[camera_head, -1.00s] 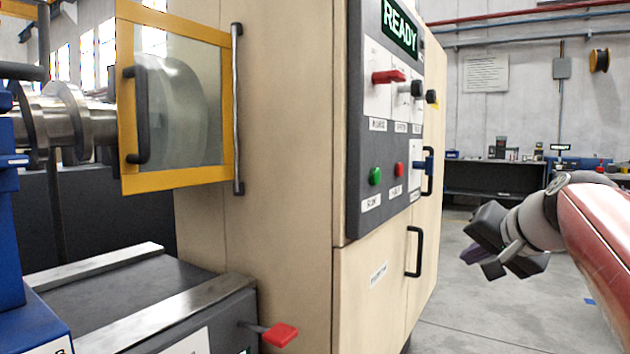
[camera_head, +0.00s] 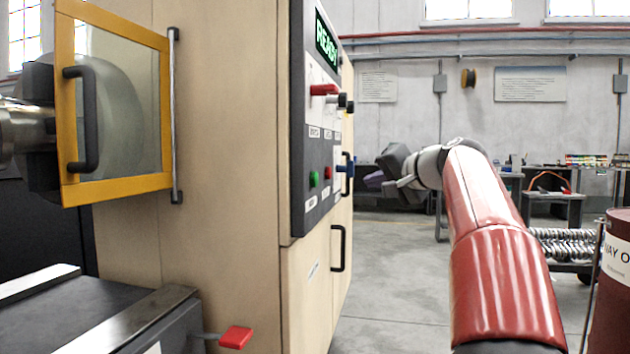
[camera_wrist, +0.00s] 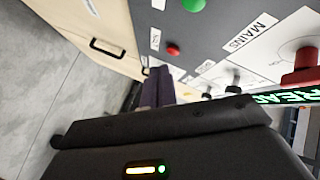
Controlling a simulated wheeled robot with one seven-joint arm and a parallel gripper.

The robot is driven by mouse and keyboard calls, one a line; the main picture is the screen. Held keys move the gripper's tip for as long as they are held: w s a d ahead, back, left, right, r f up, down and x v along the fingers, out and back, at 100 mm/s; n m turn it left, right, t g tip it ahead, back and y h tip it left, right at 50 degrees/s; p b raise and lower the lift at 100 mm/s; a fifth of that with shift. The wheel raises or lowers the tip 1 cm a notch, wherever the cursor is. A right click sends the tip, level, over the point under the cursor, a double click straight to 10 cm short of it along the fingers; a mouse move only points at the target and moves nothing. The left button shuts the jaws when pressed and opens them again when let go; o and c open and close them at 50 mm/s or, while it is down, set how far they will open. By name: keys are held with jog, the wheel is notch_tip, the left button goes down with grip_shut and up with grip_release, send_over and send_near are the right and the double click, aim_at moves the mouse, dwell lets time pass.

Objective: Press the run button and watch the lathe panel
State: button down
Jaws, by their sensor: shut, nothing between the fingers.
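The lathe panel (camera_head: 318,150) is a dark grey plate on the beige cabinet, seen at a steep angle. Its screen (camera_head: 326,40) reads READY in green. The green button (camera_head: 313,179) sits low on the panel with a red button (camera_head: 328,173) to its right; the green one also shows at the top of the wrist view (camera_wrist: 193,4). My gripper (camera_head: 376,179) is right of the panel in the head view, shut and empty, apart from the buttons. In the wrist view its purple fingers (camera_wrist: 157,88) show near the panel, and my dark gripper body hides part of it.
A red-handled switch (camera_head: 325,89) and dark knobs are above the buttons. A yellow-framed guard door (camera_head: 117,190) is at left. A red-tipped lever (camera_head: 236,337) sticks out below. Open grey floor (camera_head: 385,290) lies right of the cabinet.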

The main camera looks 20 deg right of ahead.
aim_at(314, 179)
jog(key=w+a+p, duration=0.1)
jog(key=w+a, duration=0.3)
jog(key=a, duration=0.3)
jog(key=shift+w, duration=0.4)
jog(key=shift+a, duration=0.2)
dwell(1.6)
jog(key=shift+w+a, duration=0.25)
